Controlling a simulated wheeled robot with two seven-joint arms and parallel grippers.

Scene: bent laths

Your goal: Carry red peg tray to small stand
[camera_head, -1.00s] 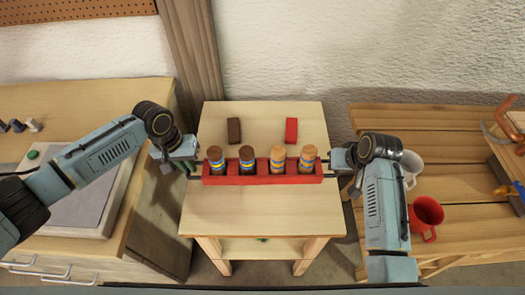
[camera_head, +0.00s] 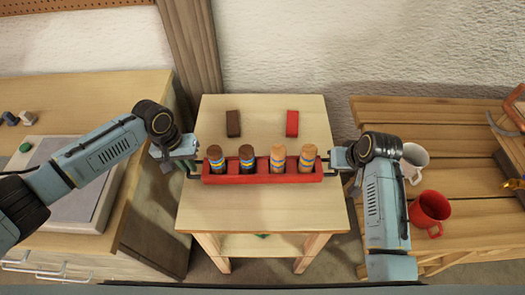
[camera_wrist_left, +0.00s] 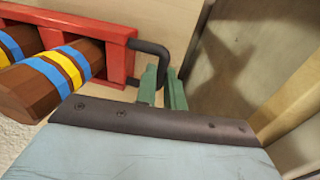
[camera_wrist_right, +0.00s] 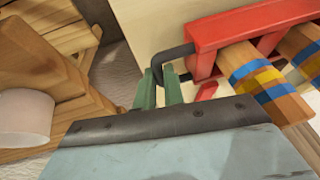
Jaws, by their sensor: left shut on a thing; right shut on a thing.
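The red peg tray (camera_head: 263,179) is a long red box with a black handle at each end. Several wooden pegs with blue and yellow bands stand in it, the two left ones dark brown and the two right ones light. It shows over the small wooden stand (camera_head: 262,212); I cannot tell whether it touches the top. My left gripper (camera_head: 188,165) is shut on the left handle (camera_wrist_left: 160,50), its green fingers around the black bar. My right gripper (camera_head: 338,166) is shut on the right handle, which shows in the right wrist view (camera_wrist_right: 158,62).
A dark brown block (camera_head: 233,123) and a red block (camera_head: 292,123) lie on the stand behind the tray. A slatted bench (camera_head: 452,165) with a red mug (camera_head: 430,212) and a white mug (camera_head: 414,160) is at right. A wooden cabinet (camera_head: 75,92) is at left.

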